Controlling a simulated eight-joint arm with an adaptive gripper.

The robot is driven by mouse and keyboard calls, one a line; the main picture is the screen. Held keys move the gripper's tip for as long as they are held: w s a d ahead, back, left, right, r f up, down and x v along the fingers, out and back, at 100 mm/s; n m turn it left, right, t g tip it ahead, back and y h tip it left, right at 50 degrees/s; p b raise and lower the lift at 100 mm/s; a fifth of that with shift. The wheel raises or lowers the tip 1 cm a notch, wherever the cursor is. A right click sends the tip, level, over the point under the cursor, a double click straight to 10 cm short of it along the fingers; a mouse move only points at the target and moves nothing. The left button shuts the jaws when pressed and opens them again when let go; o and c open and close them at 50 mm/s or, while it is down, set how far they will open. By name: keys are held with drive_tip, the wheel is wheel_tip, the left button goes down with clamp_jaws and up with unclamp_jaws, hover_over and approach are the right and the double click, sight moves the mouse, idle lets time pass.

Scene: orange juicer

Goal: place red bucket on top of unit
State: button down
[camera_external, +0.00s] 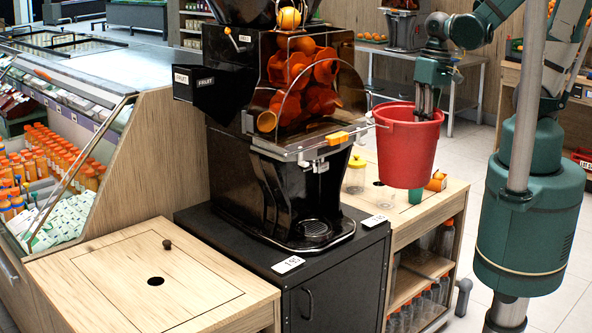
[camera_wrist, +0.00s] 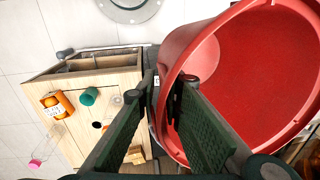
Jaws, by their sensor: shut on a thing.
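The red bucket (camera_external: 407,150) hangs upright in the air to the right of the juicer, above the right-hand wooden counter. My gripper (camera_external: 426,112) reaches down at the bucket's rim and is shut on it. In the wrist view the bucket (camera_wrist: 252,80) fills the right side, its rim between the fingers of my gripper (camera_wrist: 168,95). The inside of the bucket that shows looks empty. The unit could be the black cabinet (camera_external: 345,262) under the juicer or one of the wooden counters; I cannot tell which.
The black juicer (camera_external: 290,130) with orange pieces stands on the cabinet. The right counter (camera_external: 447,196) carries a yellow-lidded jar (camera_external: 355,174), cups and an orange container (camera_external: 436,181), below the bucket. The left wooden counter (camera_external: 150,280) is mostly clear, with a small knob. A chilled display stands at left.

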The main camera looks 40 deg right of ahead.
sight(400, 134)
drive_tip(key=a+b, duration=0.1)
drive_tip(key=a, duration=0.3)
drive_tip(key=a+r+b, duration=0.1)
drive_tip(key=a, duration=0.4)
drive_tip(key=a+b, duration=0.1)
drive_tip(key=a, duration=0.3)
drive_tip(key=shift+a+r, duration=0.2)
drive_tip(key=shift+r, duration=0.05)
drive_tip(key=s+a+f+m+b, duration=0.2)
drive_tip(key=a+b, duration=0.6)
drive_tip(key=a, duration=1.4)
drive_tip(key=w+a+f+m, duration=0.4)
drive_tip(key=w+a+f, duration=0.3)
drive_tip(key=w+a, duration=0.2)
drive_tip(key=w+a+f+m+t+b, duration=0.1)
drive_tip(key=w+a+f+m, duration=0.3)
drive_tip(key=w+a+f, duration=0.3)
drive_tip(key=shift+w+a+f, duration=0.15)
drive_tip(key=shift+w+a, duration=0.95)
drive_tip(key=shift+w, duration=1.7)
drive_tip(key=shift+f, duration=0.1)
